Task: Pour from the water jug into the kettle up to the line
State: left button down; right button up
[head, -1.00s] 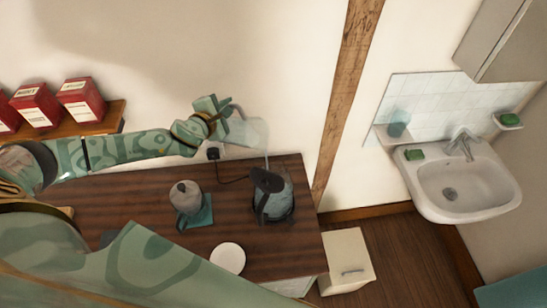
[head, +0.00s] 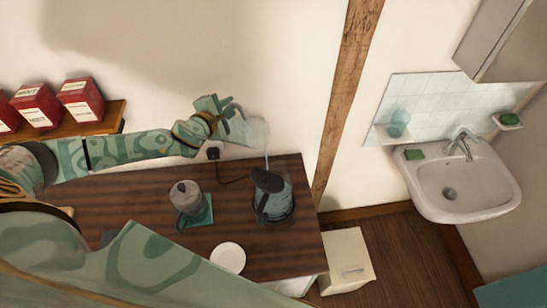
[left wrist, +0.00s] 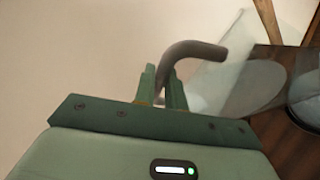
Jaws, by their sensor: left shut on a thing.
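The clear water jug (head: 252,133) is tilted high above the right end of the wooden counter. My left gripper (head: 230,108) is shut on its handle; the grey curved handle (left wrist: 195,50) and clear jug body (left wrist: 250,82) also show in the left wrist view. A thin pale stream runs down from the jug into the kettle (head: 275,200), which stands upright with a dark top and see-through body. The kettle shows partly at the right edge of the left wrist view (left wrist: 306,92). I cannot make out its line or water level. My right gripper is out of view.
A white plate (head: 229,257) lies in front. Red boxes (head: 82,101) stand on a shelf at left. A sink (head: 465,185) is at right.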

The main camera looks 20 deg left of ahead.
pick_arm(q)
jog(key=shift+s+d+r+m+t+y+p, duration=0.15)
jog(key=shift+d+r+m+t+y+p, duration=0.15)
jog(key=shift+d+r+m, duration=0.45)
dwell(2.9)
